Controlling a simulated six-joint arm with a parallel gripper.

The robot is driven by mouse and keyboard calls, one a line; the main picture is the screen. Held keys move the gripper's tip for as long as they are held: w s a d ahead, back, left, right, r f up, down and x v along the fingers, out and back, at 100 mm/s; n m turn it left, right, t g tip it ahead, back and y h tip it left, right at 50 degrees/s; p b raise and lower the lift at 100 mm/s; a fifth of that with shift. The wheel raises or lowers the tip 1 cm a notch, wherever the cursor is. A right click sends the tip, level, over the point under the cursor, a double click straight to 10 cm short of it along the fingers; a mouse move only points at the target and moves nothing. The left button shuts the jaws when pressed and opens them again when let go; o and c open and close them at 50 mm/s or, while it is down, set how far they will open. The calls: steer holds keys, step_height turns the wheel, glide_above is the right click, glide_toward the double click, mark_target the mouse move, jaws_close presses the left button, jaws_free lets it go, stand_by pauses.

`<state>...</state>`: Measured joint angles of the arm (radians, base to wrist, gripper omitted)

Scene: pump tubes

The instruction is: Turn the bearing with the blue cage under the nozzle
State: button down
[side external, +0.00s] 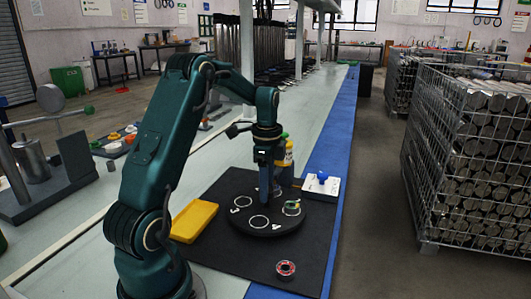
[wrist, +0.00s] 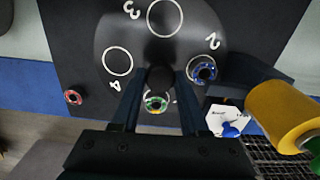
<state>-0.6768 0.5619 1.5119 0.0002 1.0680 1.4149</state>
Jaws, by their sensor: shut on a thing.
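A round black turntable (side external: 258,222) with numbered white circles lies on a dark mat. My gripper (side external: 266,200) is over its middle, pointing down. In the wrist view my gripper (wrist: 160,82) is shut on the dark centre knob (wrist: 160,76). The bearing with the blue cage (wrist: 204,70) sits at circle 2, close to a dark block. In the side view I cannot make it out behind my gripper. A green-caged bearing (wrist: 155,103) sits on another circle, also in the side view (side external: 292,208). The yellow bottle (wrist: 285,115) stands beside the turntable; its nozzle is not clear.
A red-caged bearing (side external: 285,269) lies on the mat (side external: 228,268), off the turntable. A yellow tray (side external: 195,221) is left of the turntable. A white plate with a blue knob (side external: 321,184) stands at the right. Circles 3 and 4 are empty.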

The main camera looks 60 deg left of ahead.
steer(key=shift+r+m, duration=0.1)
steer(key=shift+m, duration=0.2)
stand_by(0.4)
steer(key=shift+c, duration=2.1)
jaws_free()
steer(key=shift+r, duration=2.5)
